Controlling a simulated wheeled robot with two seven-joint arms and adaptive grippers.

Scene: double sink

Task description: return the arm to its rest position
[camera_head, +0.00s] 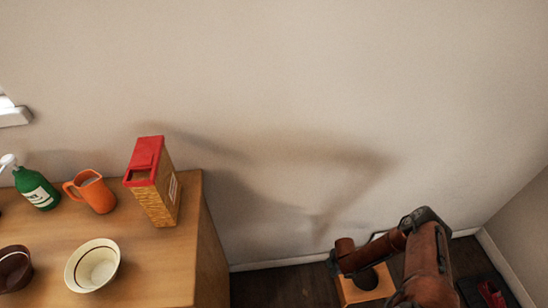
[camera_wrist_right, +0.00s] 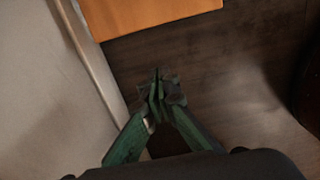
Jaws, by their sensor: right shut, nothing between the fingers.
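My right arm (camera_head: 425,265) rises at the lower right of the head view and bends down to the left, beside the wall and past the end of the counter. My right gripper (camera_wrist_right: 158,92) shows in the right wrist view. Its two green-and-dark fingers meet at the tips, shut and empty, over dark floor. Its fingertips are hard to make out in the head view. My left arm and gripper are not in view.
The wooden counter (camera_head: 150,262) at left holds a red-topped box (camera_head: 155,185), an orange mug (camera_head: 95,193), a green bottle (camera_head: 36,188), a white bowl (camera_head: 93,265) and a brown bowl (camera_head: 14,270). An orange wooden surface (camera_head: 368,289) lies low near my arm. The wall (camera_head: 330,100) stands behind.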

